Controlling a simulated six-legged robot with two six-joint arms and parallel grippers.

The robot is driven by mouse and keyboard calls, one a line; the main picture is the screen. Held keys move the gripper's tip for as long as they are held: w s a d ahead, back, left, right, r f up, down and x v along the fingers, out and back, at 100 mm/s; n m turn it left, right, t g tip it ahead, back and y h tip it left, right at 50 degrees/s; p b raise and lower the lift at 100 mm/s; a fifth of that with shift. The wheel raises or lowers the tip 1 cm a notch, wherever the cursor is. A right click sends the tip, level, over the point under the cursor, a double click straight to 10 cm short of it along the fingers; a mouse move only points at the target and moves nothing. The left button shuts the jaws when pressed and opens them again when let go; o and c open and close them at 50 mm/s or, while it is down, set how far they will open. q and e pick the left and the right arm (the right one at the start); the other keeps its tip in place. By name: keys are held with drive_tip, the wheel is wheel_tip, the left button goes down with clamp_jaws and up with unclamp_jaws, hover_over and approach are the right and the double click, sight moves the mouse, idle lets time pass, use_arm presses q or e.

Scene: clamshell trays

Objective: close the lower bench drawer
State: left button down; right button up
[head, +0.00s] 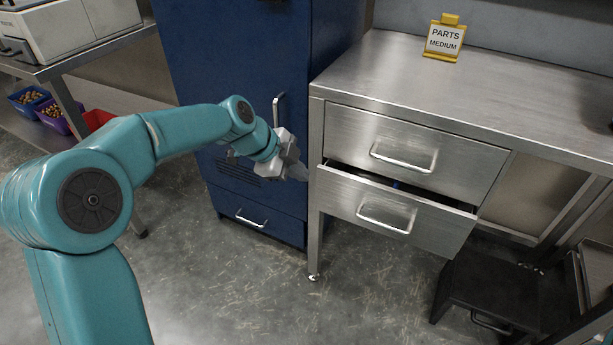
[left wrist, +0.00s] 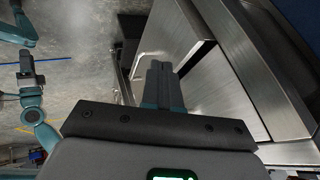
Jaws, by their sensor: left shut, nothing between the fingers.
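The lower bench drawer (head: 340,194) is partly open in the head view. Its steel front with a bar handle (head: 387,218) stands out from the bench, and a dark gap shows along its top edge. Something small and blue shows inside. The upper drawer (head: 345,135) above it is shut. My left gripper (head: 300,171) is just left of the bench's front leg, near the lower drawer's left end, and looks apart from the drawer front. In the left wrist view its fingers (left wrist: 160,82) are together and empty, with steel drawer surfaces beyond and to the right.
A blue cabinet (head: 235,60) stands behind my left gripper. A yellow-framed PARTS MEDIUM sign (head: 445,38) stands on the steel bench top (head: 375,65). A black step stool (head: 500,290) sits under the bench at right. The floor before the lower drawer is clear.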

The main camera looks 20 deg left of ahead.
use_arm(q)
drive_tip(key=v, duration=0.5)
drive_tip(key=shift+p, duration=0.4)
